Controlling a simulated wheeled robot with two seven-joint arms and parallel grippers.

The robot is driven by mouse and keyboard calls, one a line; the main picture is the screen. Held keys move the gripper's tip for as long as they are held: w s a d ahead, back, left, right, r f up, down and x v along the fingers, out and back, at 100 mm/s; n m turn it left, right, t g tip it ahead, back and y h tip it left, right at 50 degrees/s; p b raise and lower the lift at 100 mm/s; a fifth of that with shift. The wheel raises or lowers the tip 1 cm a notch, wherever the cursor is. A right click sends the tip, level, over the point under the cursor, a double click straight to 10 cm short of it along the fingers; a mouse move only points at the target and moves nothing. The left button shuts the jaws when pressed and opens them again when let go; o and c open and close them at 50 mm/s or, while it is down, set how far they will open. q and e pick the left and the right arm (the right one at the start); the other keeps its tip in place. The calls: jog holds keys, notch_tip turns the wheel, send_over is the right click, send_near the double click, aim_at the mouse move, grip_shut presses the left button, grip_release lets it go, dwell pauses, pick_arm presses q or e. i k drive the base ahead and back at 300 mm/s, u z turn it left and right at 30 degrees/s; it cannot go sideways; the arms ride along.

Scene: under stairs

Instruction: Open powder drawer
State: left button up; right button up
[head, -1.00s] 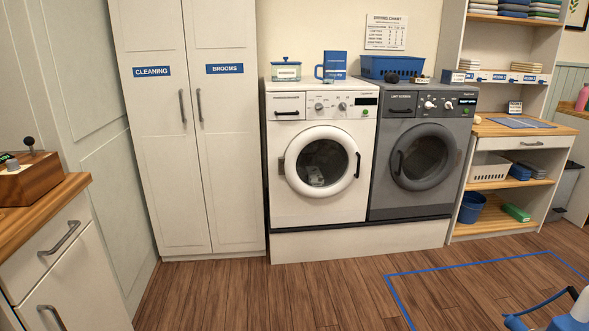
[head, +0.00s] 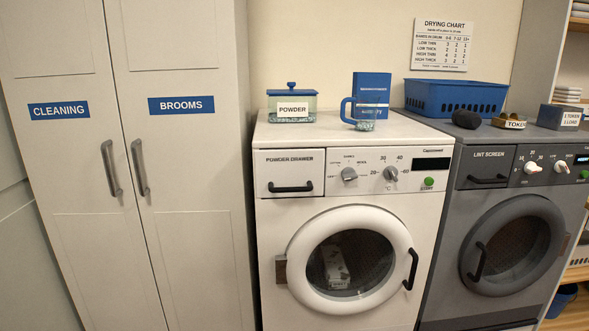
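The powder drawer (head: 291,170) is at the top left of the white washing machine's front (head: 272,230). It has a dark bar handle (head: 291,188) and a label above the handle. The drawer front sits flush with the machine, so it looks closed. Neither of my grippers shows in the head view.
The grey dryer (head: 470,215) stands to the right, with a blue basket (head: 455,96) on top. White cabinets (head: 180,200) stand to the left.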

aim_at(296, 172)
jog(key=i, duration=0.45)
jog(key=z, duration=1.95)
jog(key=i, duration=1.6)
jog(key=u, duration=2.85)
